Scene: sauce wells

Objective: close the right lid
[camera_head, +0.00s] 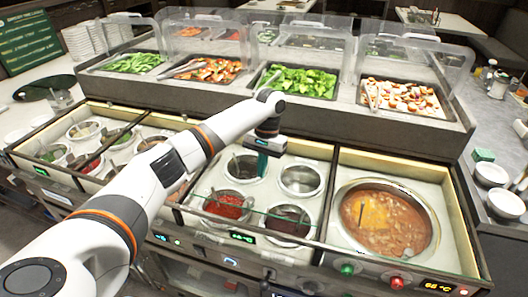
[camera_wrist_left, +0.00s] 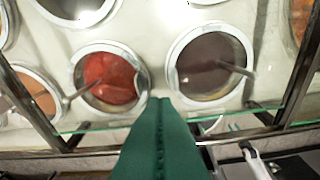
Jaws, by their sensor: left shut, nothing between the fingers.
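The food counter has sunken wells under a metal frame. The right compartment holds one large round pot of brown stew (camera_head: 384,218) with a yellow patch, and its top looks uncovered. No separate right lid can be made out for certain. A clear glass pane with a greenish edge (camera_head: 250,208) crosses the front of the middle compartment; this edge also shows in the left wrist view (camera_wrist_left: 100,126). My left gripper (camera_head: 262,166), with green fingers, points down over the middle compartment, shut and empty. Its fingertips (camera_wrist_left: 163,101) show between the red sauce pot and dark sauce pot.
The middle compartment holds a red sauce pot (camera_head: 228,206), a dark sauce pot (camera_head: 289,220) and a pale empty-looking pot (camera_head: 301,180). Behind stands a raised salad shelf (camera_head: 300,108) with clear guards (camera_head: 400,62). White bowls (camera_head: 505,204) stand on the right counter.

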